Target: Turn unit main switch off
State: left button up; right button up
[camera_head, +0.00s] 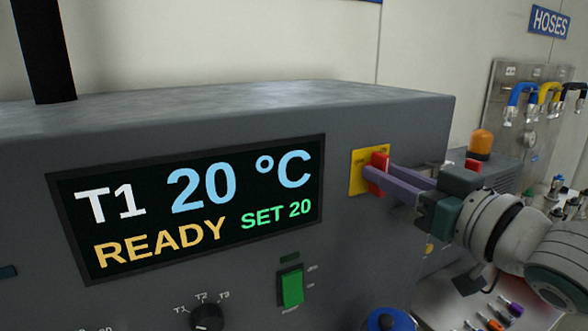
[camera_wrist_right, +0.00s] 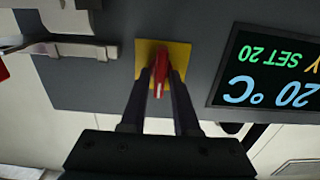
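The unit's main switch is a red handle (camera_head: 379,161) on a yellow plate (camera_head: 358,181), at the right of the grey front panel. In the right wrist view the red handle (camera_wrist_right: 158,76) stands out from the yellow plate (camera_wrist_right: 143,55). My right gripper (camera_head: 378,178) has its purple fingers at the handle, one on each side, and partly hides it. In the wrist view the fingers (camera_wrist_right: 160,82) straddle the handle closely; whether both press on it is unclear. The display (camera_head: 195,205) is lit and reads T1 20 °C, READY, SET 20. My left gripper is not in view.
Below the display are a green rocker switch (camera_head: 291,288) and a black selector knob (camera_head: 207,317). A blue round knob (camera_head: 388,320) is at the bottom edge. An orange beacon (camera_head: 481,144) and a hose rack (camera_head: 520,110) stand at the right, behind my right arm.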

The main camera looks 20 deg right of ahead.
grip_shut()
jog(key=shift+n, duration=0.3)
jog(key=n, duration=1.1)
jog(key=n+b, duration=0.1)
jog(key=n, duration=0.5)
jog(key=shift+a+f, duration=0.25)
jog(key=shift+a, duration=0.05)
jog(key=shift+n, duration=0.4)
dwell(0.3)
jog(key=shift+o, duration=1.6)
grip_release()
